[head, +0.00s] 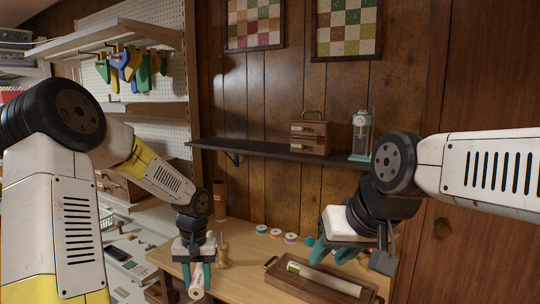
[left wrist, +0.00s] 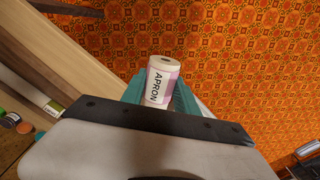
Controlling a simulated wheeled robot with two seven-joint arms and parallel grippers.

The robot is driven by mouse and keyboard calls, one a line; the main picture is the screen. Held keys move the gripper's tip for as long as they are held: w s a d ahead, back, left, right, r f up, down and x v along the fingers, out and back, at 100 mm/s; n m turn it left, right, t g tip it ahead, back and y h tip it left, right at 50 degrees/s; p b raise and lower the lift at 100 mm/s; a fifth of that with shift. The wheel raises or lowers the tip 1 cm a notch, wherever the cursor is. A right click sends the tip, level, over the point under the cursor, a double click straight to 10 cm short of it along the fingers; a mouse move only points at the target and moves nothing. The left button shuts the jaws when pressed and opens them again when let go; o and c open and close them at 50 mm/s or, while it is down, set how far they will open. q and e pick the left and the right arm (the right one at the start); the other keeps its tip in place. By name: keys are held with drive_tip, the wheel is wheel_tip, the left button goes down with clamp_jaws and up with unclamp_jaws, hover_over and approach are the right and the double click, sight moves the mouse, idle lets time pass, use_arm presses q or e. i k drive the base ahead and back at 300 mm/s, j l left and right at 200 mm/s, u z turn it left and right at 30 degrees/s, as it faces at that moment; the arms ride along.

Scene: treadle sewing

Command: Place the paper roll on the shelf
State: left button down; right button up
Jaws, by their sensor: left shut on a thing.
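My left gripper (head: 196,278) points down at the front left edge of the wooden table. It is shut on a white and pink paper roll (head: 197,284) lettered APRON. In the left wrist view the roll (left wrist: 161,80) stands out between the teal fingers (left wrist: 158,97), with the patterned floor beyond it. The dark wall shelf (head: 265,148) is above and behind the table, well above the left gripper. My right gripper (head: 333,254) is over the right part of the table, its teal fingers apart, with nothing visible between them.
On the shelf are a wooden case (head: 309,134) and a glass dispenser (head: 361,138); its left part is bare. On the table are a wooden tray (head: 274,275) holding a long pale roll (head: 322,280), several thread spools (head: 276,233) and a wooden spindle (head: 223,252). A pegboard rack (head: 150,75) stands left.

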sight(238, 143)
drive_tip(key=i+j+z, duration=0.25)
drive_tip(key=j+z, duration=0.15)
drive_tip(key=j, duration=0.4)
drive_tip(key=i+j+z, duration=0.1)
drive_tip(key=j+z, duration=0.25)
drive_tip(key=j, duration=0.45)
drive_tip(key=j+z, duration=0.4)
drive_tip(key=j, duration=0.4)
